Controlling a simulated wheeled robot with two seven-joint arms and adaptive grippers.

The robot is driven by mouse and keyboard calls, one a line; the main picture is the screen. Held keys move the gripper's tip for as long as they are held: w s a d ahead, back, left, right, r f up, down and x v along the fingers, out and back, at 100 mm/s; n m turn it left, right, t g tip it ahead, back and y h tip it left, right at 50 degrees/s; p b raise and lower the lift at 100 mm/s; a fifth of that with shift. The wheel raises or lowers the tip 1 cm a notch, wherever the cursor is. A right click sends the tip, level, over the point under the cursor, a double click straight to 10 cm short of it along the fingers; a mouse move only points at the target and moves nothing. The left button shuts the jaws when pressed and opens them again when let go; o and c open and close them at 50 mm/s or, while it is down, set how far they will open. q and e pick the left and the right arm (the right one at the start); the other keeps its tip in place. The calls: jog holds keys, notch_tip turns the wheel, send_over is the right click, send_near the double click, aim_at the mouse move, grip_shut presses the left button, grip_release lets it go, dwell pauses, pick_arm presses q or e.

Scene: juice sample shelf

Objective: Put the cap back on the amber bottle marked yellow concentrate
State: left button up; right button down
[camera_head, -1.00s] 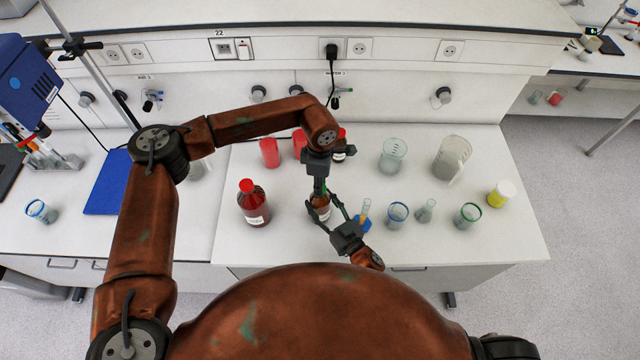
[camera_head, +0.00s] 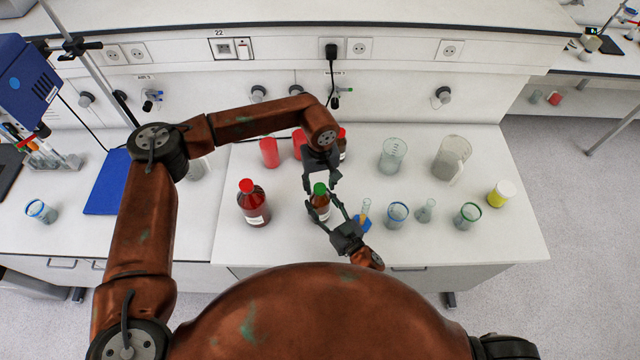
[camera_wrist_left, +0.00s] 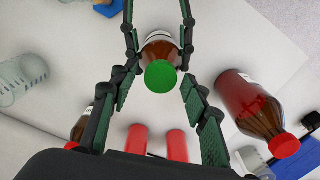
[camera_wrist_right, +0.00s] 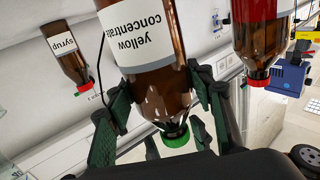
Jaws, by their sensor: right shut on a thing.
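The amber bottle marked yellow concentrate (camera_head: 321,207) stands upright near the front of the white table. Its label reads clearly in the right wrist view (camera_wrist_right: 143,35). A green cap (camera_head: 320,188) sits on its neck and also shows in the left wrist view (camera_wrist_left: 160,76); whether it is screwed tight I cannot tell. My right gripper (camera_head: 334,208) is shut around the bottle's body from the front right. My left gripper (camera_head: 321,184) is open above and behind the cap, its fingers apart on both sides and not touching it.
A larger red-capped bottle (camera_head: 254,204) stands to the left. Red cylinders (camera_head: 269,152) and a red-capped amber bottle marked syrup (camera_wrist_right: 66,52) stand behind. Beakers (camera_head: 397,214), a flask (camera_head: 426,210) and a yellow jar (camera_head: 500,194) stand to the right.

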pick_arm(q)
jog(key=shift+r, duration=0.1)
jog(key=shift+r, duration=2.15)
jog(key=n, duration=0.5)
jog(key=shift+r, duration=0.35)
jog(key=n, duration=0.3)
jog(key=r+n, duration=0.1)
jog(key=n, duration=0.8)
jog(key=shift+r, duration=0.35)
jog(key=n, duration=0.3)
jog(key=shift+r+n, duration=0.25)
jog(key=shift+n, duration=0.05)
jog(key=n, duration=0.3)
jog(key=shift+r+n, duration=0.25)
jog(key=shift+n, duration=0.05)
